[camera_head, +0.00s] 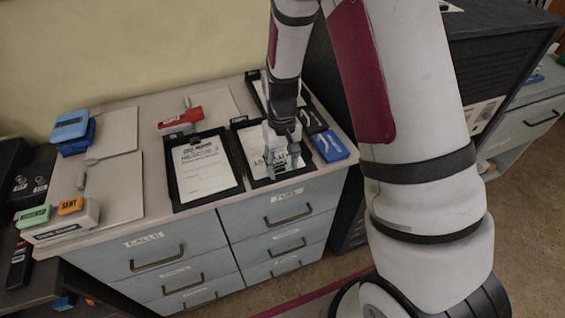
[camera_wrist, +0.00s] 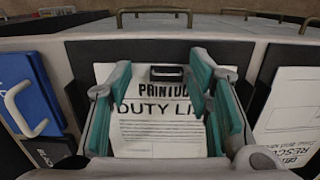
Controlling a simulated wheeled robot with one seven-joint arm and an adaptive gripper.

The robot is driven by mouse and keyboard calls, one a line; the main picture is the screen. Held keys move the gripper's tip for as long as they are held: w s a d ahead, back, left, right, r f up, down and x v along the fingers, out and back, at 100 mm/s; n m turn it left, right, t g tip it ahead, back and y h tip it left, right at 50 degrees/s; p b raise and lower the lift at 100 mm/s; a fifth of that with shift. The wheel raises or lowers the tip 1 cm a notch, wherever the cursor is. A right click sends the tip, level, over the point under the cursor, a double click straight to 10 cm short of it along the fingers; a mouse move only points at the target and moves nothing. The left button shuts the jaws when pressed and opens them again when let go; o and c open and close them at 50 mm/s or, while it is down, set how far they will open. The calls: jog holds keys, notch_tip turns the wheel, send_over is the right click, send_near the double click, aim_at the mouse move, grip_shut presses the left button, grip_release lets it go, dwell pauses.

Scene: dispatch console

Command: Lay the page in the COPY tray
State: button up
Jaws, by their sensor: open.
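A white page headed "DUTY LIST" (camera_wrist: 160,130) lies in a black tray with "PRINTOUT" lettering at its top edge. In the head view the page (camera_head: 257,146) shows partly behind my gripper. My gripper (camera_head: 279,168) is open and points down over this page and tray. In the wrist view its teal fingers (camera_wrist: 167,95) stand apart on either side of the page, with nothing clearly held. A small dark clip-like piece (camera_wrist: 167,73) shows between the fingertips at the page's heading. I cannot read a COPY label on any tray.
Left of my gripper a black tray (camera_head: 178,205) holds a white page headed "RESCUE" (camera_head: 202,167). A blue box (camera_head: 330,146) stands close on the right. Another black tray lies behind. A red-topped stamp (camera_head: 180,119), blue block (camera_head: 72,130) and orange and green stamps stand further left.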

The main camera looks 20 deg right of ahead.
notch_tip(320, 180, up, 13)
jog(key=b, duration=0.1)
jog(key=s+r+t, duration=0.5)
jog(key=s+r, duration=1.1)
jog(key=s, duration=0.4)
jog(key=shift+s+t, duration=0.2)
jog(key=shift+t, duration=0.2)
jog(key=shift+d+r, duration=0.1)
